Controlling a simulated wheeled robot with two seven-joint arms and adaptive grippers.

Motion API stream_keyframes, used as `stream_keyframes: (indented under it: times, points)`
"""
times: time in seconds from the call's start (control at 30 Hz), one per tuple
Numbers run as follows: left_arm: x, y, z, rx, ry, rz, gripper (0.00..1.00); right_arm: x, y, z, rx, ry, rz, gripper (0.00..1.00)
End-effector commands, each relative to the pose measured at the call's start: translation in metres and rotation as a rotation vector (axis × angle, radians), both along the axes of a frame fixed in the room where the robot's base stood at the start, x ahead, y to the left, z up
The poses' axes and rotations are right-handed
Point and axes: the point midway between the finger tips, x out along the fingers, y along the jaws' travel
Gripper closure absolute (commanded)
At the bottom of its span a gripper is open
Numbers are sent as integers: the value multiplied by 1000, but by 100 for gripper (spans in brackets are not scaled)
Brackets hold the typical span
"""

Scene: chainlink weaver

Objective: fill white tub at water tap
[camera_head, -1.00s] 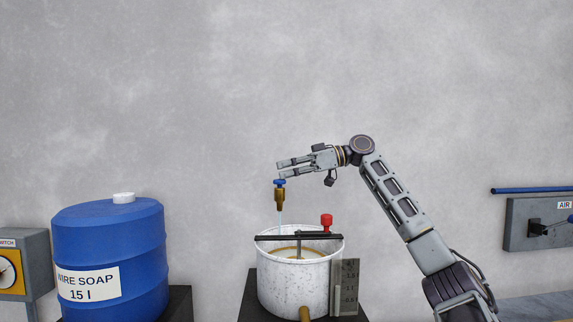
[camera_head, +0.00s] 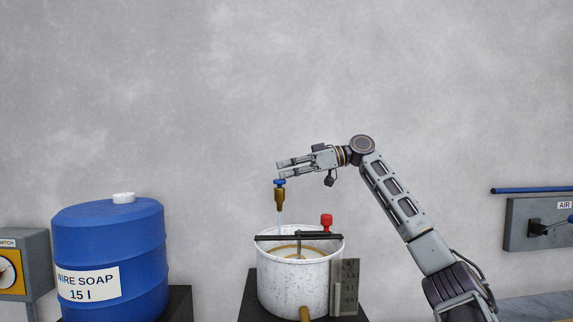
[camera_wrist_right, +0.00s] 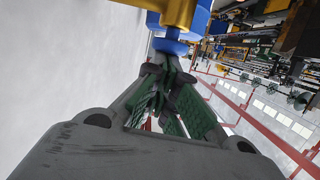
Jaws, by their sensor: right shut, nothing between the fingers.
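The white tub (camera_head: 290,285) stands on a dark stand, with a dark bar across its rim and brownish liquid inside. The brass water tap (camera_head: 280,198) with a blue handle (camera_head: 279,181) hangs above the tub's left part. A thin pale-blue stream (camera_head: 280,218) runs from the tap down into the tub. My right gripper (camera_head: 279,168) is just above the blue handle, its fingers pointing left. In the right wrist view the gripper (camera_wrist_right: 170,70) is shut and empty, its tips close to the blue handle (camera_wrist_right: 170,45); I cannot tell whether they touch. My left gripper is out of view.
A red knob (camera_head: 326,221) stands at the tub's back rim, and a grey scale plate (camera_head: 345,287) is at its right. A blue soap drum (camera_head: 110,245) stands at left. An air panel (camera_head: 540,224) is on the right wall. The wall space above is clear.

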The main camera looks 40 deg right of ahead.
Motion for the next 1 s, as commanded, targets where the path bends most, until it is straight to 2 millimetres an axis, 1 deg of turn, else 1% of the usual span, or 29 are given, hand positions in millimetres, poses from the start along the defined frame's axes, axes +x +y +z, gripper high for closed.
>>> stream_keyframes:
  times: [0.03, 0.37, 0.47, 0.57, 0.67, 0.87, 1.0]
  points:
    - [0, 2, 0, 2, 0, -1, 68, 1, 0, -4, -4, 9, 1, 100]
    - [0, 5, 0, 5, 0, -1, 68, 1, 0, -4, -4, 9, 1, 100]
    - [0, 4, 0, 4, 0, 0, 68, 1, 0, -4, -4, 9, 1, 100]
    - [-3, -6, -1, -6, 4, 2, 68, 1, 0, -4, -3, 8, 0, 100]
    - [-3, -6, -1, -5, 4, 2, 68, 0, -1, -3, -3, 8, 0, 100]
    - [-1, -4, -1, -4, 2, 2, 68, -7, -11, 0, -2, 7, -2, 100]
    - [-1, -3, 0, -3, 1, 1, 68, -18, -23, 5, -2, 5, -2, 100]
